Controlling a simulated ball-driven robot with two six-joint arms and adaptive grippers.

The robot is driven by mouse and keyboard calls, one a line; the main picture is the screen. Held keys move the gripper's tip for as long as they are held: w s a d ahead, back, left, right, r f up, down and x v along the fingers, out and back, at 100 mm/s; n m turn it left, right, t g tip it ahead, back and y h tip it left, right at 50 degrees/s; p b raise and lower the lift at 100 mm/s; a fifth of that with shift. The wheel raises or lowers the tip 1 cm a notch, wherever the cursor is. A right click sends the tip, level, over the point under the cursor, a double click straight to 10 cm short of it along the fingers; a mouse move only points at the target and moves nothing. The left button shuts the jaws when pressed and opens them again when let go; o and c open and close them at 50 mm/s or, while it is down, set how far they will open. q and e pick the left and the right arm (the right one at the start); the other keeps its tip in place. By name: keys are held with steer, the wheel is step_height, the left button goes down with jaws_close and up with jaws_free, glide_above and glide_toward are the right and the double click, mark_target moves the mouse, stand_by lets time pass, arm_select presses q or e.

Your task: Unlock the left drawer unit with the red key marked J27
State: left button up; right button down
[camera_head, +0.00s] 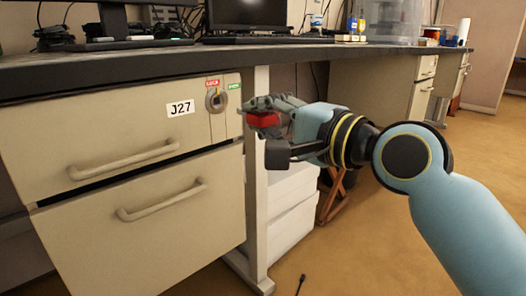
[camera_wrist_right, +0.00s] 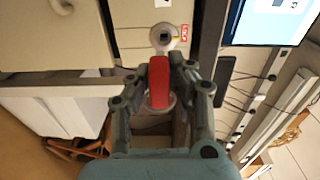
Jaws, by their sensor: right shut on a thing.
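My right gripper (camera_head: 263,128) is shut on the red key (camera_head: 262,119), right of the lock in the head view. In the right wrist view the red key (camera_wrist_right: 159,80) lies between the fingers, and the lock (camera_wrist_right: 164,37) shows just beyond it. I cannot tell whether the key touches the lock. My left gripper is not in view.
The desk top (camera_head: 250,58) runs above the drawers, with a monitor (camera_head: 245,14) and keyboard on it. A white table leg (camera_head: 257,185) and a white box (camera_head: 290,210) stand right of the unit. The floor at the lower right is mostly clear.

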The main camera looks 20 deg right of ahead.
mark_target(239, 108)
steer(key=shift+w+r, duration=0.1)
steer(key=shift+r, duration=0.05)
steer(key=shift+b+x, duration=0.7)
steer(key=shift+x, duration=1)
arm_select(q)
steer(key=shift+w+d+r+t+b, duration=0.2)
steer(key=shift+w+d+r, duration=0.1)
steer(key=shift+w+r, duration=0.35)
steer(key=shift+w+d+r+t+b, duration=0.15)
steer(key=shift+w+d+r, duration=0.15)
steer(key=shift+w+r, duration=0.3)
arm_select(e)
steer(key=shift+x, duration=1)
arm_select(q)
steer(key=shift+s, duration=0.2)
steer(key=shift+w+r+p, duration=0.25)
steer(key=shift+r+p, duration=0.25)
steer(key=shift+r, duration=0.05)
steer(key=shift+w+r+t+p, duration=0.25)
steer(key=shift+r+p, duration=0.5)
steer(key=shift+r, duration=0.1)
arm_select(e)
steer(key=shift+w+a+r, duration=0.1)
steer(key=shift+r, duration=0.05)
